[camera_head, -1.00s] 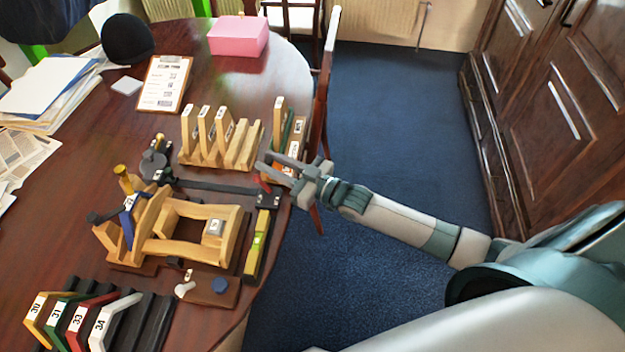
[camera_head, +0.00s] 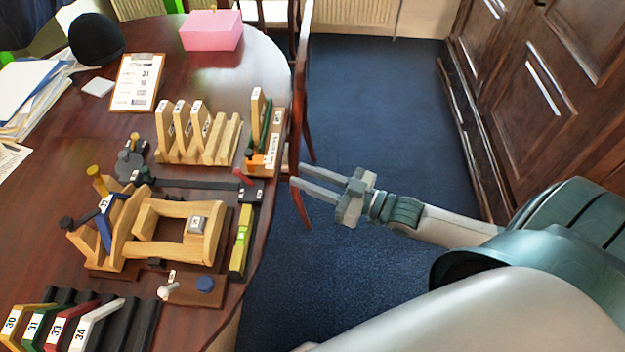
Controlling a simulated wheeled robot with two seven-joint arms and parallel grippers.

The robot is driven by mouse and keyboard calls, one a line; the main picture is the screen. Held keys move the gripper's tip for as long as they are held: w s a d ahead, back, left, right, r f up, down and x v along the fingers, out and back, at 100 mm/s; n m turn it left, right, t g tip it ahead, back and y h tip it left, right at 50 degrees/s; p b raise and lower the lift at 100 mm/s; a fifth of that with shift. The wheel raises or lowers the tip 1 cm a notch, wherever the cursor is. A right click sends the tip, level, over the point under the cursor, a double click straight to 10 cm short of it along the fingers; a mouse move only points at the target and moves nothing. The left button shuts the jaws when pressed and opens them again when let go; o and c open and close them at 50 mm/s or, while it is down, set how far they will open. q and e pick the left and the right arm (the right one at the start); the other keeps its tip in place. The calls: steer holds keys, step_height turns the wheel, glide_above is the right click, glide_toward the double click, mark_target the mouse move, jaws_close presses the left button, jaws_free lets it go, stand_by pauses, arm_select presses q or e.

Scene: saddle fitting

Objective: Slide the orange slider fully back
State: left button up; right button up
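The orange slider (camera_head: 258,161) is a small orange block at the near end of a small wooden stand (camera_head: 272,140) at the table's right edge. A dark green upright piece and a wooden upright stand behind it. A white label lies beside the slider. My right gripper (camera_head: 299,177) is just right of the stand, apart from the slider. Its two fingers are spread with nothing between them, pointing left. My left gripper is not in view.
A wooden saddle frame (camera_head: 170,207) stands on a board at the table's middle. A wooden rack (camera_head: 200,152) is left of the slider's stand. A dark bar with a red knob (camera_head: 240,177) lies close in front. The blue floor right of the table is clear.

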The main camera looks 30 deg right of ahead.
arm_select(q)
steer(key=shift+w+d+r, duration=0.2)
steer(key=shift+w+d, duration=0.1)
arm_select(e)
steer(key=shift+s+d, duration=0.35)
steer(key=shift+s, duration=0.25)
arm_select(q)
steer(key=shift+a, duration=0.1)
